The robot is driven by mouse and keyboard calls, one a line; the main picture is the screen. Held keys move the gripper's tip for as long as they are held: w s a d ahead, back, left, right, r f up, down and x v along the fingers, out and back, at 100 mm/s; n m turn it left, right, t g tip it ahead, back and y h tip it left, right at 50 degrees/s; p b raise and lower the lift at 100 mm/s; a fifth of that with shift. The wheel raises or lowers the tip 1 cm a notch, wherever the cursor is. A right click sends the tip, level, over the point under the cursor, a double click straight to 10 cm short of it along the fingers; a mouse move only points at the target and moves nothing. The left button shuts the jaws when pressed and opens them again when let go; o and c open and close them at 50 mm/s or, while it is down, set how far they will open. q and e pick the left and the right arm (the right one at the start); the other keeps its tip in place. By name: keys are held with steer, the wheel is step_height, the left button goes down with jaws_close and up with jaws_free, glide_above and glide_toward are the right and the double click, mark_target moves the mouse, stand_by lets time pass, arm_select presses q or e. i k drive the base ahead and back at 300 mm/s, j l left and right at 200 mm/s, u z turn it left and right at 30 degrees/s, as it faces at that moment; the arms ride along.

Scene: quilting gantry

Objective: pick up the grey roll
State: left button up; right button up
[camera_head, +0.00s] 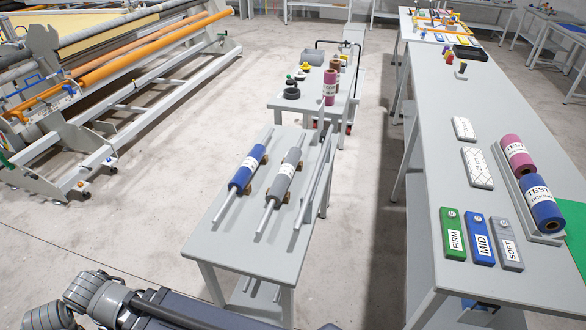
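The grey roll (281,184) has a white label band and sits on a metal rod on the small grey table (225,238). It lies at a slant, apart from a blue roll (243,177) to its left. Small brown supports show beside both rolls, and the rod ends stick out past each roll. Nothing holds the grey roll. Part of my own arm shows at the bottom left, but neither gripper is in view.
Bare rods (314,180) lie right of the grey roll. A cart (300,100) with spools stands behind. A long table (440,130) at the right holds FIRM, MID and SOFT blocks and two TEST rolls. The quilting frame (120,70) stands left. Floor between is clear.

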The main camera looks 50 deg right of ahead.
mark_target(277, 192)
steer(key=i+j+z, duration=0.15)
steer(key=i+z, duration=0.3)
steer(key=i+j+z, duration=0.2)
steer(key=z, duration=0.25)
steer(key=i+j+z, duration=0.25)
steer(key=j+z, duration=0.15)
steer(key=i+j+z, duration=0.15)
steer(key=j+z, duration=0.3)
steer(key=i+j+z, duration=0.3)
steer(key=j, duration=0.25)
steer(key=i+j+z, duration=0.2)
steer(key=i, duration=0.2)
